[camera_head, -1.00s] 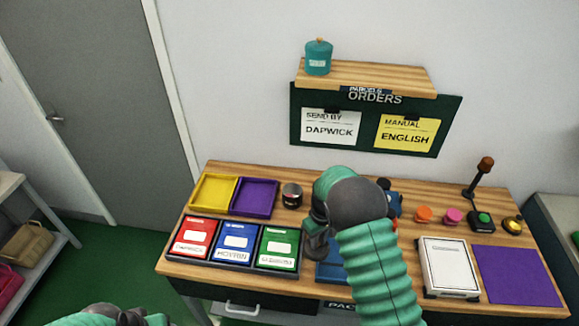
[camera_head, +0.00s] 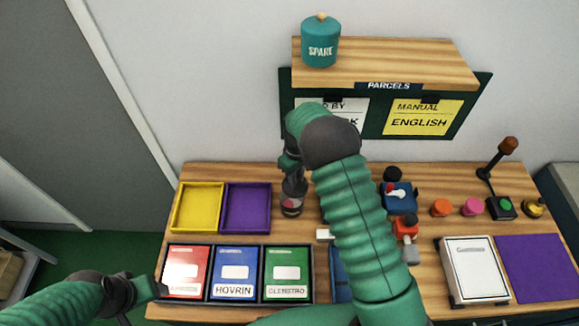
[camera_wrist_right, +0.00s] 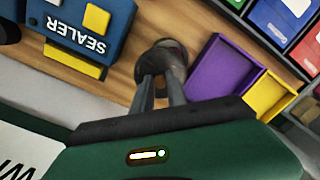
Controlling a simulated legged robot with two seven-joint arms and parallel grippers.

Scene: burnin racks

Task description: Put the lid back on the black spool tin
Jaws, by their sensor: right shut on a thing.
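The black spool tin (camera_head: 291,207) stands upright on the bench, right of the purple tray. My right gripper (camera_head: 293,179) points down at the tin's top and is shut on a small dark thing, which seems to be the lid. The fingers cover most of it, and I cannot tell whether it sits on the rim or just above. In the right wrist view the fingertips (camera_wrist_right: 163,82) meet at the dark round top of the tin (camera_wrist_right: 171,54). My left gripper (camera_head: 147,289) is low at the left, by the red packet; its jaws do not show clearly.
Yellow (camera_head: 174,208) and purple (camera_head: 225,208) trays lie left of the tin. Red, blue and green packets lie in front. A blue sealer (camera_head: 399,196) stands to the right, behind my right forearm. A teal SPARE tin (camera_head: 320,45) stands on the shelf above.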

